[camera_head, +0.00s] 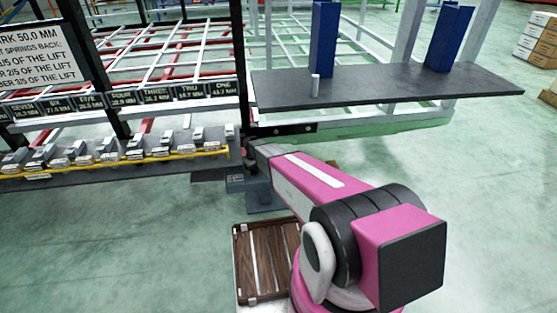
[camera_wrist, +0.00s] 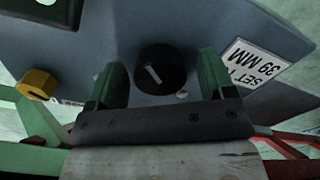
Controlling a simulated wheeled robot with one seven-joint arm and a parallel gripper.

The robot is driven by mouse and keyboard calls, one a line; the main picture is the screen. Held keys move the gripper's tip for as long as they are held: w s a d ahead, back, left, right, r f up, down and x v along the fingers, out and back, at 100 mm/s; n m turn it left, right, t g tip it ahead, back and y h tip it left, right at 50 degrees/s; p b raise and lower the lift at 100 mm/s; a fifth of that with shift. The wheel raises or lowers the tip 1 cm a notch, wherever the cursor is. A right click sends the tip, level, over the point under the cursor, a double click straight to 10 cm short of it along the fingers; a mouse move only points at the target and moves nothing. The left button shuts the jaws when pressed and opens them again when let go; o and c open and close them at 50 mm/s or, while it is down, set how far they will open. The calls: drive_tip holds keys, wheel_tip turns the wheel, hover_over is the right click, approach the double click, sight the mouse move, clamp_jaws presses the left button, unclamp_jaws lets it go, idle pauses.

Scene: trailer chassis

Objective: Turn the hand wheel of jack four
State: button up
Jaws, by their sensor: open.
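In the wrist view a round black knob (camera_wrist: 160,70) with a white pointer line sits on a blue-grey panel (camera_wrist: 205,30). My gripper (camera_wrist: 161,63) is open, with one green finger on each side of the knob; I cannot tell whether they touch it. In the head view my arm reaches to a dark grey box (camera_head: 236,184) at the right end of a row of small jacks (camera_head: 100,150); the gripper is hard to make out there. A plate reading FOUR (camera_head: 121,99) hangs above the row. Jack four's hand wheel is too small to make out.
An upside-down label (camera_wrist: 256,63) reads "SET TO 39 MM". A yellow hexagonal part (camera_wrist: 38,84) is at the left. A sign (camera_head: 38,55) about marks and springs stands behind the jacks. A dark shelf (camera_head: 400,87) with blue posts is right; a slatted wooden crate (camera_head: 236,262) lies below.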

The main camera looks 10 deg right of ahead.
sight(254, 169)
drive_tip(key=n, duration=0.7)
wheel_tip(254, 169, up, 16)
drive_tip(key=s+d+r+m, duration=0.4)
drive_tip(key=s, duration=0.6)
drive_tip(key=s+d+r+m, duration=0.4)
drive_tip(key=s+d+m, duration=0.1)
drive_tip(key=s, duration=0.6)
drive_tip(key=shift+d, duration=0.3)
drive_tip(key=shift+s, duration=0.1)
drive_tip(key=s+d+r+m, duration=0.2)
drive_tip(key=s+m, duration=0.2)
drive_tip(key=s, duration=0.4)
drive_tip(key=shift+d+r, duration=0.15)
drive_tip(key=shift+r, duration=0.25)
idle(1.4)
